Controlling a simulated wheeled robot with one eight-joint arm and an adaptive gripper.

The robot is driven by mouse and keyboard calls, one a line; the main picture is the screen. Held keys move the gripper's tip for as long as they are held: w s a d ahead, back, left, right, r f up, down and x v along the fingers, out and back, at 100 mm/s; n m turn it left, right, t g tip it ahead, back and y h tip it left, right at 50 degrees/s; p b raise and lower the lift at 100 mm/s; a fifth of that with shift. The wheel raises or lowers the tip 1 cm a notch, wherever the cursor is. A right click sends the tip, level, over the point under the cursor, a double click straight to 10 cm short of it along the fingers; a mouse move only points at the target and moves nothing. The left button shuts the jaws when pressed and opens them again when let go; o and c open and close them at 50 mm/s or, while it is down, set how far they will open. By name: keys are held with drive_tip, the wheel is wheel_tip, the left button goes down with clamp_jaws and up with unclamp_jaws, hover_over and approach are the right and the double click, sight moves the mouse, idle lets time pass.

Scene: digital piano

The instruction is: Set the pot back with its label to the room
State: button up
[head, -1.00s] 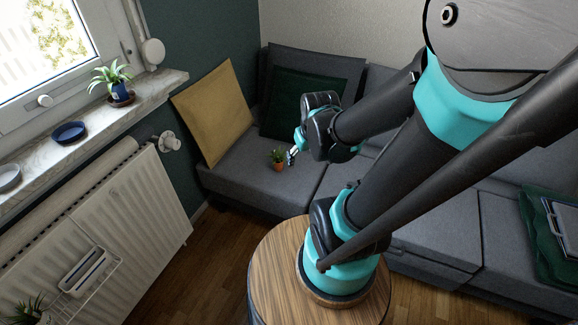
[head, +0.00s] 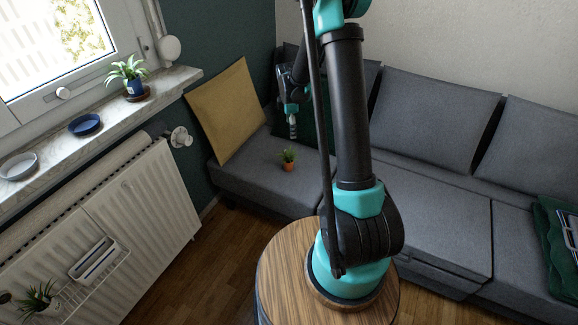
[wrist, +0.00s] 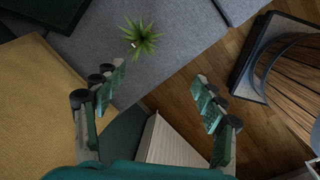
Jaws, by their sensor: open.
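A small terracotta pot (head: 288,167) with a spiky green plant (head: 289,154) stands upright on the grey sofa seat, near the yellow cushion.
A blue pot (head: 135,88) with a plant stands on a saucer on the window sill (head: 52,150); a blue dish (head: 86,124) and grey dish (head: 19,166) are beside it. Below is the radiator (head: 150,200) with a wire rack. A yellow cushion (head: 228,110) leans left of the pot.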

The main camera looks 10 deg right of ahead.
drive_tip(key=w+a+f+n, duration=0.2)
drive_tip(key=w+f+n, duration=0.5)
drive_tip(key=f, duration=0.4)
approach(288, 161)
drive_tip(key=shift+m+g, duration=0.4)
drive_tip(key=f, duration=0.7)
drive_tip(key=w+d+f, duration=0.1)
drive_tip(key=f, duration=0.2)
drive_tip(key=shift+f, duration=0.25)
drive_tip(key=shift+a, duration=0.1)
drive_tip(key=shift+c, duration=0.3)
drive_tip(key=shift+r, duration=0.1)
clamp_jaws()
